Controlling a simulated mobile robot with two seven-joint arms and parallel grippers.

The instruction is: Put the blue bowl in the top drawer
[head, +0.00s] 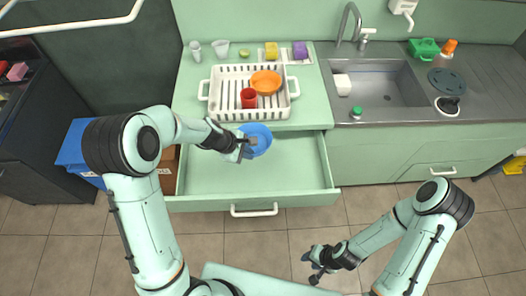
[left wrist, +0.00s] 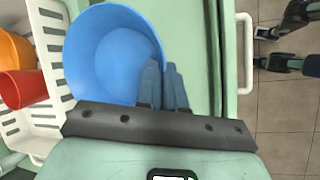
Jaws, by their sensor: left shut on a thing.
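The blue bowl (head: 259,132) is over the back part of the open top drawer (head: 295,172), near the counter's front edge. My left gripper (head: 246,150) is shut on the bowl's near rim. In the left wrist view, the fingers of my left gripper (left wrist: 163,88) pinch the wall of the blue bowl (left wrist: 110,50), and its inside looks empty. I cannot tell whether the bowl touches the drawer floor. The drawer is pulled out and otherwise looks empty. My right gripper (head: 313,266) is empty, its fingers apart, low over the floor in front of the drawer.
A white dish rack (head: 226,73) on the counter holds a red cup (head: 249,98) and an orange bowl (head: 266,82). The sink (head: 385,95) is to the right. A blue box (head: 72,145) stands left of the drawer. The drawer's front and right side are clear.

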